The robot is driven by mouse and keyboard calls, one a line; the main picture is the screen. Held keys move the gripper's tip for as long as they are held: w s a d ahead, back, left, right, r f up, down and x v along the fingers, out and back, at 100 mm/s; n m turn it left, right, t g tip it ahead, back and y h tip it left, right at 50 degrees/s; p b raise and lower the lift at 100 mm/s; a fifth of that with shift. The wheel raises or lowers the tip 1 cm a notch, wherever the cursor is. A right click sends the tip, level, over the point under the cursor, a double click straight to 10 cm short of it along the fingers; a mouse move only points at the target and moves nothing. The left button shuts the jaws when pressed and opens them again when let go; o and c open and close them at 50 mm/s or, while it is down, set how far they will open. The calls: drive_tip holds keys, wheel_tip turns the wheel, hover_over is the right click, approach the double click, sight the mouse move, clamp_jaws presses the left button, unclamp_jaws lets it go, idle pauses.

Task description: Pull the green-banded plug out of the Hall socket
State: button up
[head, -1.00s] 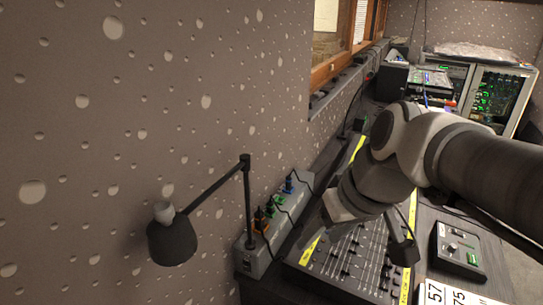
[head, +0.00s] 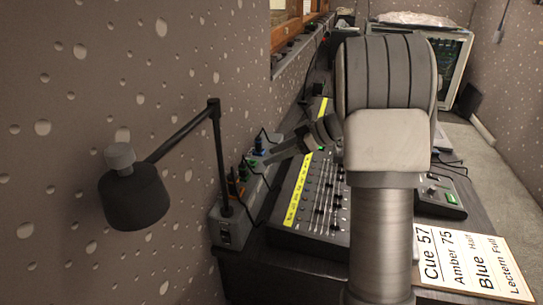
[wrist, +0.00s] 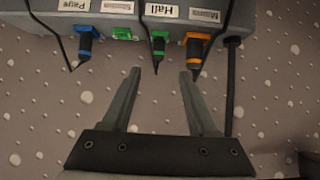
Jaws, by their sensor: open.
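The grey socket box (wrist: 270,22) runs along the top of the wrist view; it also shows by the wall in the head view (head: 232,228). The green-banded plug (wrist: 158,44) sits in the socket under the label Hall (wrist: 158,10), its dark cord end pointing toward my gripper. My gripper (wrist: 162,73) is open and empty, its fingertips short of the box and on either side of the plug's line. The tips look apart from the plug. In the head view my gripper (head: 270,157) reaches left toward the box, partly hidden by my arm.
A blue-banded plug (wrist: 86,40) is in the Page socket and an orange-banded plug (wrist: 196,45) is close right of the green one. A green socket (wrist: 122,34) between blue and Hall looks empty. A black lamp (head: 135,195) and fader desk (head: 318,205) stand near.

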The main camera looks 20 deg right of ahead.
sight(247, 165)
drive_tip(key=x, duration=0.3)
drive_tip(key=b+x, duration=0.1)
drive_tip(key=x, duration=0.3)
drive_tip(key=shift+d+f, duration=0.2)
drive_tip(key=shift+f, duration=0.05)
drive_tip(key=shift+b+x, duration=1.05)
drive_tip(key=shift+b, duration=0.1)
drive_tip(key=shift+w+a+r, duration=0.1)
drive_tip(key=shift+a+r, duration=0.05)
drive_tip(key=shift+r, duration=0.1)
drive_tip(key=shift+c, duration=0.2)
clamp_jaws()
drive_tip(key=shift+r, duration=0.15)
drive_tip(key=shift+r, duration=2.25)
